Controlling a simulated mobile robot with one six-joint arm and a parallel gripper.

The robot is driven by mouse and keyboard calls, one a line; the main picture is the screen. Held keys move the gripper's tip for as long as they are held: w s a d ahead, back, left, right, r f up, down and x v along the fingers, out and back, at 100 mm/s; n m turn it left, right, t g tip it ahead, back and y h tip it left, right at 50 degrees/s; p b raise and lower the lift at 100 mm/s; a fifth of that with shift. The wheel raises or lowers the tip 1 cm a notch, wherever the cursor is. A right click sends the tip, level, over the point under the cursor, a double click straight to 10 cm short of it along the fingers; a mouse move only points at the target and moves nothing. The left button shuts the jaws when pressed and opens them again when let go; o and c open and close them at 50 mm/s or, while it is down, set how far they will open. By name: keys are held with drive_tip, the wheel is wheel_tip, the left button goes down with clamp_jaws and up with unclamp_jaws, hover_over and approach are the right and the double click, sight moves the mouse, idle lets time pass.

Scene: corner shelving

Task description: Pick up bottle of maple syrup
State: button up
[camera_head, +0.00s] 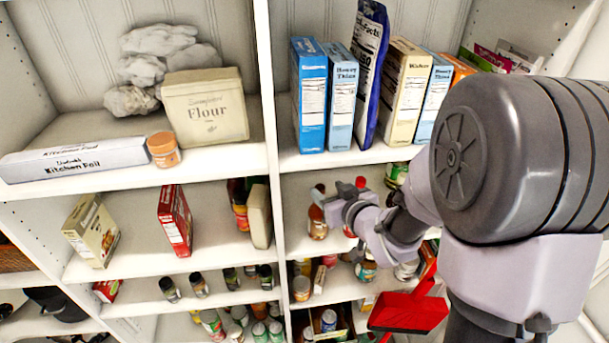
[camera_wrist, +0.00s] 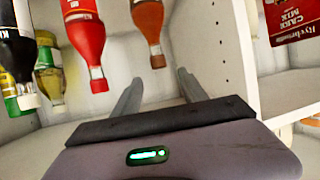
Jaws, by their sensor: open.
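A brown-amber bottle (camera_head: 317,218), likely the maple syrup, stands on the middle shelf just right of the upright divider. Its label is not readable. The wrist view is upside down and shows this brown bottle (camera_wrist: 149,25) beyond my fingertips, roughly in line with the gap between them. My gripper (camera_head: 332,205) is at the front of this compartment, partly covering the bottle in the head view. In the wrist view my gripper (camera_wrist: 159,78) has its two fingers apart with nothing between them.
A red bottle (camera_wrist: 86,40) stands close beside the brown one, with a yellowish bottle (camera_wrist: 50,80) and a dark bottle (camera_wrist: 17,50) further over. The white divider (camera_wrist: 215,55) is close on the other side. A red cake mix box (camera_head: 175,220) is in the neighbouring compartment.

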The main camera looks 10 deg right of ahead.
sight(322, 189)
drive_tip(key=x, duration=0.3)
drive_tip(key=f+p+x, duration=0.1)
drive_tip(key=x, duration=0.2)
drive_tip(key=shift+s, duration=0.25)
drive_tip(key=c, duration=0.4)
clamp_jaws()
idle(0.6)
